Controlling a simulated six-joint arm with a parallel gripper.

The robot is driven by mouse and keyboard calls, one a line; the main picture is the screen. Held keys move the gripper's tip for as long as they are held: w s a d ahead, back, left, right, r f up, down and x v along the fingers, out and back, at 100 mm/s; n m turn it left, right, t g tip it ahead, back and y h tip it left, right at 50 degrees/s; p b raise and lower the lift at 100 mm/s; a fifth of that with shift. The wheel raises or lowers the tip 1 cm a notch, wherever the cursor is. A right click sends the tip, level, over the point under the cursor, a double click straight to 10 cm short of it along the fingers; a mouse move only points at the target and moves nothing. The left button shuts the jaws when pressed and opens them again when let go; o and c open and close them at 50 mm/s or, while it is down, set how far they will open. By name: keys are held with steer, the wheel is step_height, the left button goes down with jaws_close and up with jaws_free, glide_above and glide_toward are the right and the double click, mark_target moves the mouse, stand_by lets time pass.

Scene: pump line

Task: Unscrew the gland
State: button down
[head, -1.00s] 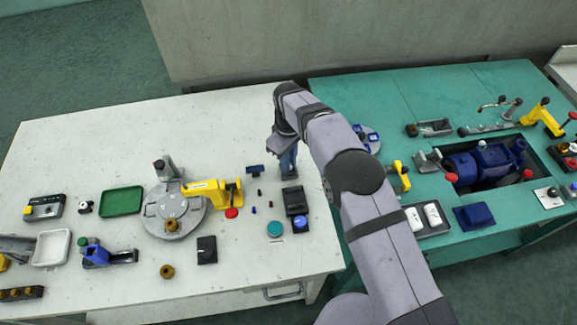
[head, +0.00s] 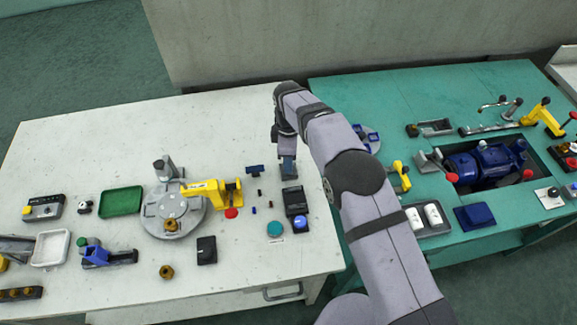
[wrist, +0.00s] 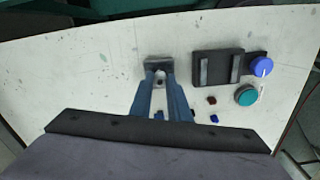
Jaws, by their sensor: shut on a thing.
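My gripper (wrist: 160,80) points down over the right part of the white table. In the wrist view its two blue-grey fingers come together on a small pale grey part (wrist: 160,74) at the near edge of a dark grey block (wrist: 158,62). The fingers hide most of that part, so I cannot tell whether it is the gland. In the head view my gripper (head: 288,168) stands behind a black block (head: 294,196), and its tips hide what is between them. A brass-coloured fitting (head: 166,271) lies on the white table, apart from my gripper.
A round grey fixture (head: 152,226) with a yellow clamp (head: 205,187) stands left of my gripper. A teal button (head: 274,229) and a blue knob (head: 300,222) are near it. A green tray (head: 120,202) is farther left. A green bench (head: 350,92) with a blue pump (head: 485,160) is right.

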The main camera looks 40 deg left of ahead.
steer(key=n, duration=0.5)
steer(key=shift+n, duration=1)
steer(key=n, duration=0.3)
steer(key=shift+n, duration=2)
steer(key=shift+n, duration=1.1)
steer(key=n, duration=0.4)
steer(key=shift+n, duration=0.4)
